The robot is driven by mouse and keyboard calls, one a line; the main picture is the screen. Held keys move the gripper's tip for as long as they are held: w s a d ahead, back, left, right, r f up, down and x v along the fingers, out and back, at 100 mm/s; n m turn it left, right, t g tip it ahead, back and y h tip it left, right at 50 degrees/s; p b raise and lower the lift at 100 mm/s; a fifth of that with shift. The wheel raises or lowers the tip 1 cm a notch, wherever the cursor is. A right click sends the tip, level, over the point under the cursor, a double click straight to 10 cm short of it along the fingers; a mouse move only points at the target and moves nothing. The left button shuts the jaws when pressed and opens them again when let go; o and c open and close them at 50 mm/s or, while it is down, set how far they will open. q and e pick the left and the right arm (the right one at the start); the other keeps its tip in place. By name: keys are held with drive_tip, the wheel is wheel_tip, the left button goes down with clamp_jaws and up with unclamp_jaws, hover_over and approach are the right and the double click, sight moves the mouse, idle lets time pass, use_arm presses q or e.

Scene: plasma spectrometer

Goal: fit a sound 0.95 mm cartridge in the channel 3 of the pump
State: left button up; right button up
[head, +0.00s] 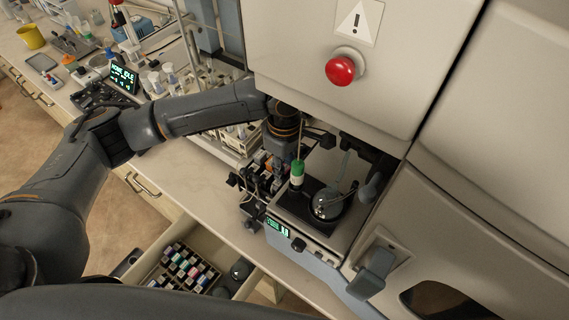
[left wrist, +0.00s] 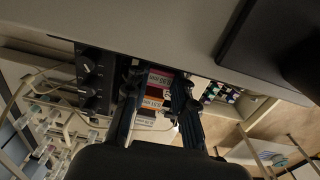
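The pump (head: 253,186) stands on the bench beside the spectrometer, mostly hidden behind my left arm. In the left wrist view its dark knobbed face (left wrist: 91,75) is left of my left gripper (left wrist: 157,85). The gripper's two fingers are spread either side of stacked cartridges with a purple-red label (left wrist: 160,76) and an orange label (left wrist: 153,102). I cannot tell whether the pads touch a cartridge, nor read the sizes or channel numbers. An open drawer (head: 217,252) holds several cartridges (head: 185,265) with coloured labels. My right gripper is out of view.
Racks of glassware (head: 225,85) stand behind my arm.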

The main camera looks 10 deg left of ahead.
use_arm(q)
drive_tip(key=o, duration=0.5)
wheel_tip(320, 180, up, 12)
idle(0.4)
idle(0.5)
